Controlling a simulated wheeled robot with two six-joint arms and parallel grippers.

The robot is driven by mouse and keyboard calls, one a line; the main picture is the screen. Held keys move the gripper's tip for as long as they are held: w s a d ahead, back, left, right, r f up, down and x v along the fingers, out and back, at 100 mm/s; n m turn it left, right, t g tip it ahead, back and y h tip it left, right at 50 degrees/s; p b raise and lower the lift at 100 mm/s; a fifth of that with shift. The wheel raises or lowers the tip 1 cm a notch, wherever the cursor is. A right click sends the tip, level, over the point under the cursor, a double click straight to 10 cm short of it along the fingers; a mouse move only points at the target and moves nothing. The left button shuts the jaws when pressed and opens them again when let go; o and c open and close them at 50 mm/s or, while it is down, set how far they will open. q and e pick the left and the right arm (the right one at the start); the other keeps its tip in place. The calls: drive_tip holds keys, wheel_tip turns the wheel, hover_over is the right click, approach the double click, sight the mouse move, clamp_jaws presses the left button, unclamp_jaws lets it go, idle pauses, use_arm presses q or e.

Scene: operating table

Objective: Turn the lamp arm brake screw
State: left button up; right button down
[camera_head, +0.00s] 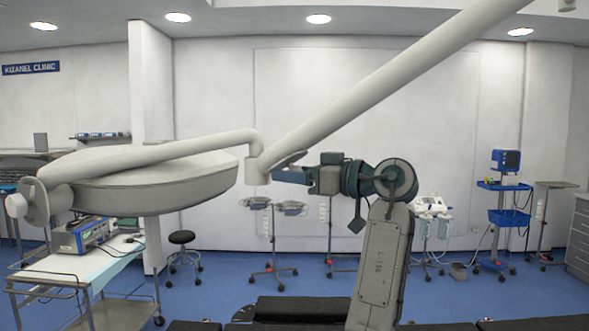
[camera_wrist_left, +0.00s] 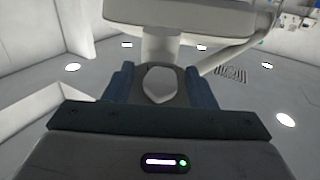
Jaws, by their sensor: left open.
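The pale lamp arm (camera_head: 370,88) comes down from the upper right to a vertical joint (camera_head: 256,168). A lower arm section (camera_head: 165,151) runs left from this joint to the lamp head (camera_head: 160,186). My left gripper (camera_head: 277,168) is just right of the joint at its height, pointing left. In the left wrist view my two blue-grey fingers (camera_wrist_left: 160,76) are open, one on each side of a pale oval part (camera_wrist_left: 158,88) with a grey surround. I cannot tell whether they touch it. I cannot make out the brake screw for certain. My right gripper is not in view.
An equipment cart (camera_head: 75,272) stands at lower left, and a dark stool (camera_head: 182,238) is behind it. Small tray stands (camera_head: 256,202) are behind my gripper. A blue cart (camera_head: 503,216) stands at the right. Dark padding (camera_head: 300,308) is at the bottom edge.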

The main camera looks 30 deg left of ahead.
use_arm(q)
drive_tip(key=c, duration=1)
drive_tip(key=shift+n+g+h, duration=0.3)
drive_tip(key=shift+n+g, duration=0.2)
drive_tip(key=shift+g, duration=1.5)
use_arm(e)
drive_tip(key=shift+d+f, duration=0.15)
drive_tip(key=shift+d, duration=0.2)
use_arm(q)
drive_tip(key=o, duration=1)
drive_tip(key=shift+c, duration=0.2)
drive_tip(key=shift+o, duration=0.2)
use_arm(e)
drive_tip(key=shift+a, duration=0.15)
use_arm(q)
drive_tip(key=shift+d+b, duration=0.1)
drive_tip(key=shift+b, duration=0.2)
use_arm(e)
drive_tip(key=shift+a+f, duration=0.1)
